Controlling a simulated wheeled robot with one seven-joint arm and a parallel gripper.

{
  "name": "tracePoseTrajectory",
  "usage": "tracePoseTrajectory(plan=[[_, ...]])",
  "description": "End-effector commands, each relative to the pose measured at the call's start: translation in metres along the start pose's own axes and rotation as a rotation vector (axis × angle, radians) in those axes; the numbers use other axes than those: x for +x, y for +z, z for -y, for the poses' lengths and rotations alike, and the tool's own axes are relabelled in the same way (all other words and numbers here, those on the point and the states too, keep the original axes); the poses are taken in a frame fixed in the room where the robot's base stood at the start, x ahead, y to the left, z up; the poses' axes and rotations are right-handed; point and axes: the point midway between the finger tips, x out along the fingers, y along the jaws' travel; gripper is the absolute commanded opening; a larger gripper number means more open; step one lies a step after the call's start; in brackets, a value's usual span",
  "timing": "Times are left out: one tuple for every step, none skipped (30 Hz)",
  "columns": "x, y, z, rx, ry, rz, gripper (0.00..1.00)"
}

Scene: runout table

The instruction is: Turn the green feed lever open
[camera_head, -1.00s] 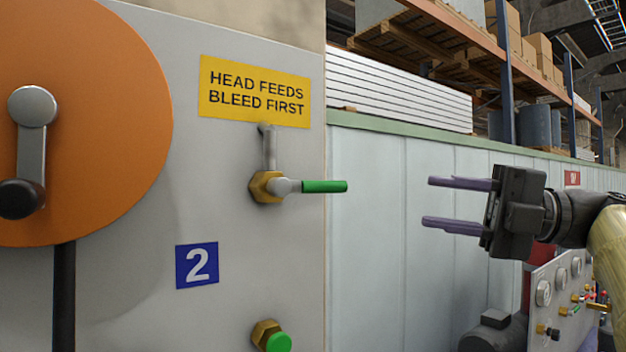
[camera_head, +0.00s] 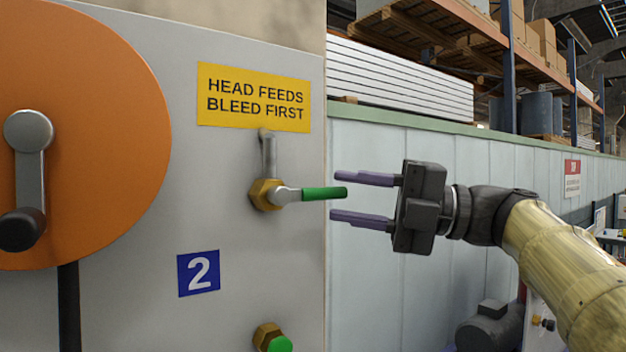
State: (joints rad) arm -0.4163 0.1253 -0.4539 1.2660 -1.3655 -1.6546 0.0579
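The green feed lever (camera_head: 324,194) sticks out to the right, level, from a brass valve body (camera_head: 266,195) on the grey panel. A grey pipe (camera_head: 268,153) rises from the valve. My gripper (camera_head: 350,196) comes in from the right with its two purple fingers pointing left, one above the other. The fingers are open and empty. In the picture the lever's tip lies at the fingertips, between their heights. I cannot tell from this view whether they are at the same depth or touching.
A yellow sign (camera_head: 253,97) reads "HEAD FEEDS BLEED FIRST". An orange disc with a crank (camera_head: 110,120) is at the left. A blue "2" plate (camera_head: 199,272) and a green-capped brass fitting (camera_head: 272,338) sit below the lever. A pale panelled wall (camera_head: 365,285) stands behind my gripper.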

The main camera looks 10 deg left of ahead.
Motion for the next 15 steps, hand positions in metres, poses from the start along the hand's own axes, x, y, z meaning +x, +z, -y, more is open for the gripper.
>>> tracePoseTrajectory(plan=[[0.011,0.000,-0.004,0.002,0.002,-0.005,0.37],[0.016,0.000,-0.004,0.003,0.002,-0.005,0.37],[0.023,-0.001,-0.004,0.002,0.001,-0.005,0.37],[0.028,-0.001,-0.004,0.001,0.001,-0.004,0.37],[0.033,-0.001,-0.004,0.001,0.001,-0.005,0.37],[0.038,0.000,-0.003,0.002,0.001,-0.003,0.37],[0.043,0.000,-0.003,0.002,0.001,-0.003,0.37],[0.046,0.000,-0.003,0.002,0.001,-0.003,0.37],[0.049,0.000,-0.003,0.001,0.001,-0.002,0.37],[0.052,0.000,-0.002,0.000,0.001,-0.001,0.37],[0.053,0.000,-0.002,0.000,0.001,-0.001,0.37],[0.055,0.000,-0.001,0.000,0.001,-0.001,0.37],[0.056,0.000,-0.001,-0.001,0.001,-0.001,0.37],[0.056,0.000,-0.001,-0.001,0.000,0.000,0.37],[0.056,0.000,0.000,-0.001,0.000,0.000,0.37]])
